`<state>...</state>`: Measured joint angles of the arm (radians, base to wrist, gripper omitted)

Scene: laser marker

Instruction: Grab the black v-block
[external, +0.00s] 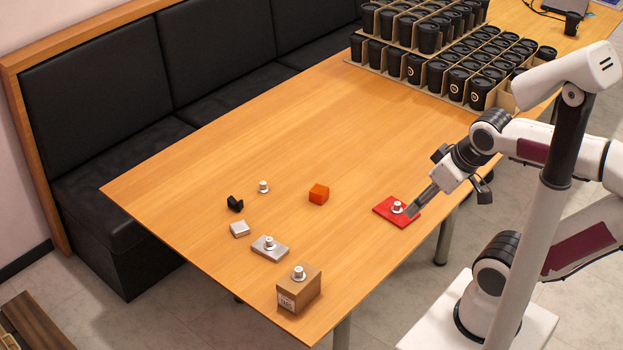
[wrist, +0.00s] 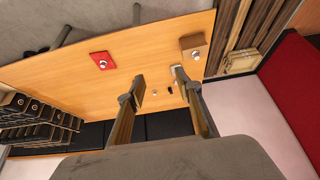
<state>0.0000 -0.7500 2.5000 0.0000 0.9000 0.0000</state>
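The black v-block (external: 235,203) is a small dark notched piece on the wooden table, toward its left side in the external view. In the wrist view a tiny dark piece (wrist: 170,91) shows between my fingers, far below; it looks like the v-block. My gripper (external: 411,211) is over the red plate at the table's right side, well apart from the v-block. In the wrist view my gripper (wrist: 158,86) has its two fingers spread with nothing held between them.
Near the v-block are a small white-topped part (external: 263,187), a silver block (external: 240,229) and a metal plate (external: 270,248). Black cups (external: 430,38) fill the back.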

